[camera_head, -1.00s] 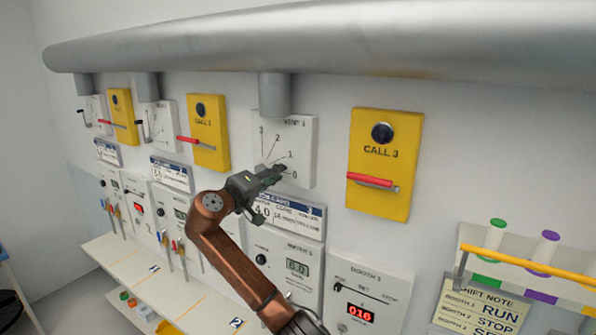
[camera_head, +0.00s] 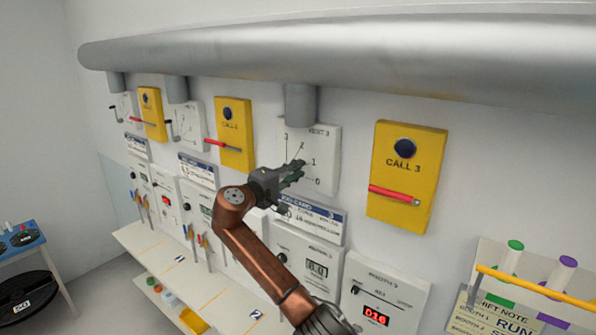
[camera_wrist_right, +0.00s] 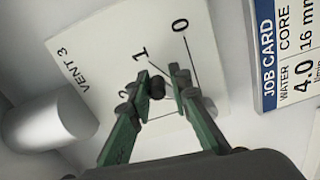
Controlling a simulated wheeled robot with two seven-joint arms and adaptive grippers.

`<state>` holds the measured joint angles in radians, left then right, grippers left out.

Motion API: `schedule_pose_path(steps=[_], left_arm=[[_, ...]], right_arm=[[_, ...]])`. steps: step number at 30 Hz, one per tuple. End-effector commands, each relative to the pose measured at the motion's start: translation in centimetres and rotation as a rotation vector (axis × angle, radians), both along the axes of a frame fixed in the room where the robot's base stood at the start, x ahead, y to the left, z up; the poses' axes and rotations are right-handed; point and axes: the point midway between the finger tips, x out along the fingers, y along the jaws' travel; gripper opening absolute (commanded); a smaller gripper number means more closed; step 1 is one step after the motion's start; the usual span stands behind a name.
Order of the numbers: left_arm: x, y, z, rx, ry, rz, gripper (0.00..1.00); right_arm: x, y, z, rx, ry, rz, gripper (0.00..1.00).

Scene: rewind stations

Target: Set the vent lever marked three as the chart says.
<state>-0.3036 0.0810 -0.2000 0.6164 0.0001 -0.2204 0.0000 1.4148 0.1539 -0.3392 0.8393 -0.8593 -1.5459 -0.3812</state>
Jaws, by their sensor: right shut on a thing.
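The vent 3 panel (camera_head: 328,143) is a white plate on the wall with marks 0, 1, 2 and 3; it also shows in the right wrist view (camera_wrist_right: 100,45). My right gripper (camera_head: 298,172) is at the panel's lower left, in front of its dial. In the right wrist view its green fingers (camera_wrist_right: 171,82) are shut on the dark lever knob (camera_wrist_right: 157,88). The knob is close to the line of mark 1, away from 0. The rest of the lever is mostly hidden by the fingers. No chart is readable as one here. My left gripper is not in view.
A yellow call 3 box (camera_head: 406,178) with a red handle is right of the panel. The job card (camera_head: 312,220) is just below, partly hidden by my gripper. A large grey pipe (camera_head: 350,62) runs above. A note (camera_head: 495,318) and tube rack are at lower right.

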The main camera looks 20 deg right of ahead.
Motion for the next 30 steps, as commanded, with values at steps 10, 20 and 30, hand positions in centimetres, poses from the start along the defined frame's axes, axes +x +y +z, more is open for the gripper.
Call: schedule_pose_path(steps=[10,20,30], left_arm=[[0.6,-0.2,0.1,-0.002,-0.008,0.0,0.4],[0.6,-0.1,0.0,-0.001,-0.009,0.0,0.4],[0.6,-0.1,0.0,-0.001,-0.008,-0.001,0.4]], right_arm=[[0.0,0.0,0.2,0.0,-0.005,0.003,0.3],[-0.3,0.4,0.0,0.0,-0.002,0.002,0.3],[-4.0,5.6,0.0,0.001,-0.003,0.005,0.3]])
